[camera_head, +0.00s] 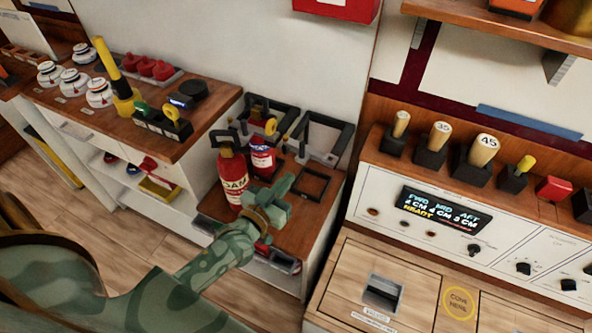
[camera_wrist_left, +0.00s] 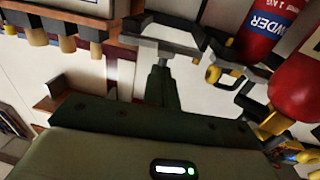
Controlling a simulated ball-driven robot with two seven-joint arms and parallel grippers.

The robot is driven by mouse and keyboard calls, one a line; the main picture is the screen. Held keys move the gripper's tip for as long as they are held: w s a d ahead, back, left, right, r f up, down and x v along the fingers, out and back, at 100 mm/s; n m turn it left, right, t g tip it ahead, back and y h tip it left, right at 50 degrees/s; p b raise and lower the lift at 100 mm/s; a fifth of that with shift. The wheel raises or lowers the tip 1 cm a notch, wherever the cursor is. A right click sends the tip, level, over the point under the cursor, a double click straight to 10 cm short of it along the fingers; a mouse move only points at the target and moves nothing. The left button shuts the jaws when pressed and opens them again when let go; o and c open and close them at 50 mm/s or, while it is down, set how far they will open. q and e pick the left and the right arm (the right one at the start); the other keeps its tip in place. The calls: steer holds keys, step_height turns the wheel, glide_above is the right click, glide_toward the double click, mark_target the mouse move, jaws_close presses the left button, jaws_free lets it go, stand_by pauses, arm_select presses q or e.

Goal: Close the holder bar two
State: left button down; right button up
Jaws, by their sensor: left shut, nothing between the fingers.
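A low wooden stand holds a red extinguisher marked FOAM (camera_head: 232,175) and a smaller red one with a blue label (camera_head: 263,158), whose POWDER label also shows in the left wrist view (camera_wrist_left: 268,22). Behind them, dark holder bars stand raised: one at the left (camera_head: 272,108) and one at the right (camera_head: 325,130), the right one over a pale bracket. I cannot tell which is bar two. My left gripper (camera_head: 282,198) is shut and empty in front of the stand's right part, partly hiding it. In the left wrist view, its fingers (camera_wrist_left: 160,84) point toward a dark bar (camera_wrist_left: 157,38). My right gripper is out of view.
A square black frame (camera_head: 312,183) lies on the stand's right side. A panel console (camera_head: 440,215) with a lit display and a shelf of wooden-handled tools stands close on the right. A wooden-topped cabinet (camera_head: 210,105) stands on the left.

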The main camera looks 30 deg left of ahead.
mark_target(302, 162)
arm_select(q)
steer(key=w+b, duration=0.1)
steer(key=w, duration=0.3)
steer(key=shift+w+d, duration=0.15)
steer(key=shift+w, duration=0.1)
